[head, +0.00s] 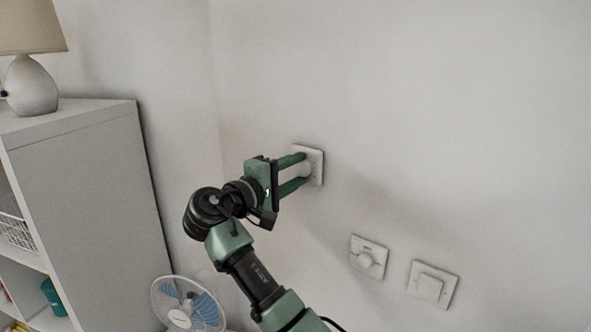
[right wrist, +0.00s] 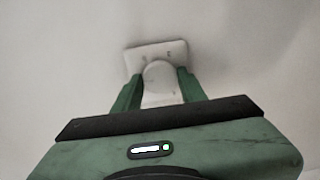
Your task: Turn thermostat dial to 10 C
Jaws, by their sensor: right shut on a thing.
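The thermostat is a white square plate (head: 316,160) on the wall with a round white dial (head: 305,170). In the right wrist view the plate (right wrist: 180,50) shows past the fingers, with the dial (right wrist: 160,82) between them. My right gripper (head: 303,169) is shut on the dial, one green finger on each side; it also fills the lower part of the right wrist view (right wrist: 160,90). The marks on the plate are too small and blurred to read, so the dial's setting cannot be told. My left gripper is not in view.
A white shelf unit (head: 85,180) with a lamp (head: 32,85) stands at left. A fan (head: 188,303) is below. The wall above is bare.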

